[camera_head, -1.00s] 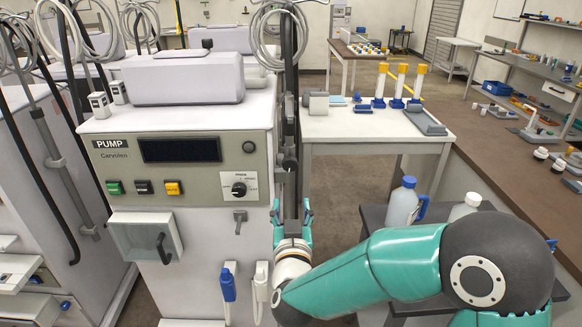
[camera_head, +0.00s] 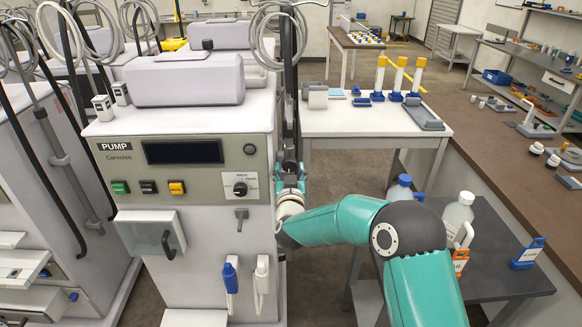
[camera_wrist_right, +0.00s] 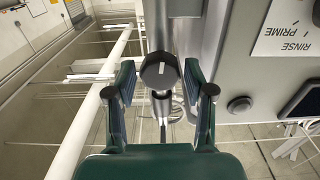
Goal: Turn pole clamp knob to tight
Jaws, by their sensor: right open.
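The pole clamp knob (camera_wrist_right: 158,72) is dark with a pale line across its face. It sits at the upper middle of the right wrist view, on a shaft beside the pump's side. My right gripper (camera_wrist_right: 160,88) is open, one finger on each side of the knob, with visible gaps to both. In the head view my right gripper (camera_head: 289,172) is at the pump's right edge, by the dark pole (camera_head: 290,75). The knob is hard to make out there. My left gripper is not in view.
The pump (camera_head: 190,165) stands directly left of my right gripper, with a front dial (camera_head: 240,189) and hanging connectors. A white table (camera_head: 365,130) with yellow-capped tubes is behind. A dark table (camera_head: 500,250) with bottles is at right, beyond my right arm.

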